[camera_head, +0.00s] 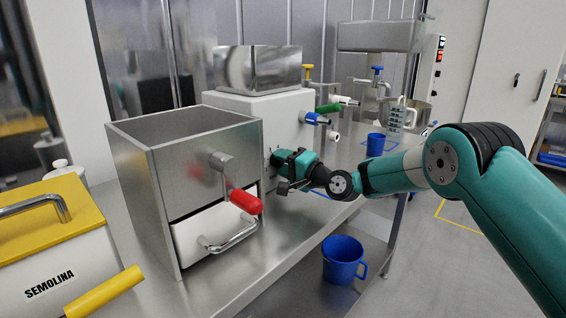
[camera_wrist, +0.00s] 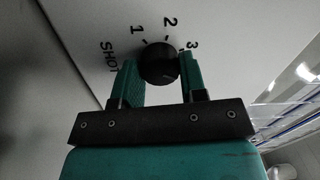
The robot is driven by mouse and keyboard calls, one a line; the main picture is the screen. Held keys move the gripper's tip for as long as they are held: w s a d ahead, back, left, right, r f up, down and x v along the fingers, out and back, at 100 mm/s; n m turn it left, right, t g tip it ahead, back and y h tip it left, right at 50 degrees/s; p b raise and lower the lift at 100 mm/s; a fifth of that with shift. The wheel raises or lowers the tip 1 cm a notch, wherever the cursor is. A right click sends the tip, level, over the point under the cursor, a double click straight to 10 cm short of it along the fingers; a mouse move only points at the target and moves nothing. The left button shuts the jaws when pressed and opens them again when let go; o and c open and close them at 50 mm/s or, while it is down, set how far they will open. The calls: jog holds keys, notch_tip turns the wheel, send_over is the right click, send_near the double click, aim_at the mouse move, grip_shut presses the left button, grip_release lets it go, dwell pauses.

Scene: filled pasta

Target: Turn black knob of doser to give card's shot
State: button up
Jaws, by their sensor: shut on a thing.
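The doser (camera_head: 240,102) is a white box with a steel hopper on top, standing on the steel bench. Its black knob (camera_wrist: 159,60) shows in the wrist view on a pale panel marked SHOT, 1, 2 and 3. My gripper (camera_head: 279,161) is at the doser's front face in the head view, where it hides the knob. In the wrist view my gripper's two green fingers stand on either side of the knob, shut on it. I cannot clearly tell which number the knob points to. No card is readable in either view.
Left of the doser stands an open steel box (camera_head: 185,165) with a red-handled crank (camera_head: 246,201). A yellow-lidded semolina bin (camera_head: 60,262) is at far left. Blue and green handles (camera_head: 316,118) stick out right of my gripper. A blue jug (camera_head: 343,258) sits below the bench edge.

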jog(key=shift+m, duration=0.3)
jog(key=o, duration=0.9)
jog(key=shift+d, duration=0.1)
jog(key=b+v, duration=0.3)
jog(key=v, duration=1.4)
jog(key=shift+s+d+f+b, duration=0.1)
jog(key=shift+d+f+b, duration=0.1)
jog(key=shift+b, duration=0.15)
